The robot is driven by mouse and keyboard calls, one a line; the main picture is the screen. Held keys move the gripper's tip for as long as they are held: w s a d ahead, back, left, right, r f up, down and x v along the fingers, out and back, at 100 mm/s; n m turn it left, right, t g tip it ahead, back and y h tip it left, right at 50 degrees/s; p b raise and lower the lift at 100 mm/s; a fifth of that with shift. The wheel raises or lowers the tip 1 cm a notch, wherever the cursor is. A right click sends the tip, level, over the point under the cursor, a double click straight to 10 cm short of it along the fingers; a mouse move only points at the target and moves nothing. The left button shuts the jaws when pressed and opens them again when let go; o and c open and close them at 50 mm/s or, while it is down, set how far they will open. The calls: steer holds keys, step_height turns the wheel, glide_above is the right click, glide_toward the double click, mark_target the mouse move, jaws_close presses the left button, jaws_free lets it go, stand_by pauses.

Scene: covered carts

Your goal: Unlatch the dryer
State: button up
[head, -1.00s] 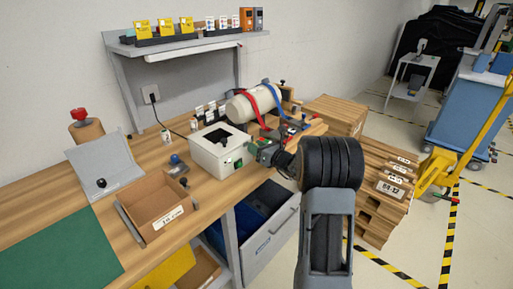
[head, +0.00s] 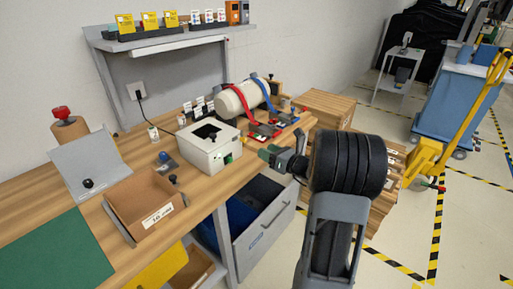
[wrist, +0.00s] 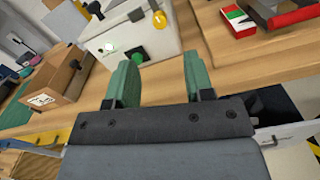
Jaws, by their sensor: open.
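A cream box (head: 222,153) with a dark patch on its top and a green button on its front stands on the wooden bench; it seems to be the dryer.
A cream cylinder (head: 238,97) with red and blue straps lies behind the box. A cardboard tray (head: 140,199) and a tilted grey panel (head: 86,166) are to the left. Below the bench is a grey drawer (head: 266,230). Wooden crates (head: 323,106) stand to the right.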

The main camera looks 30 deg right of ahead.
steer(key=shift+v, duration=1.8)
steer(key=s+a+f+n+g+p, duration=0.2)
steer(key=s+a+f+n+g, duration=0.4)
steer(key=s+a+n+g, duration=0.9)
steer(key=s+a+r+n+t+h+p, duration=0.2)
steer(key=r+n+h, duration=0.5)
steer(key=n, duration=1.2)
steer(key=shift+s+a+r+h+p, duration=0.3)
steer(key=shift+s+a+r+p, duration=0.35)
steer(key=shift+r+p, duration=1.05)
steer(key=shift+r+b, duration=0.45)
steer(key=shift+b, duration=0.05)
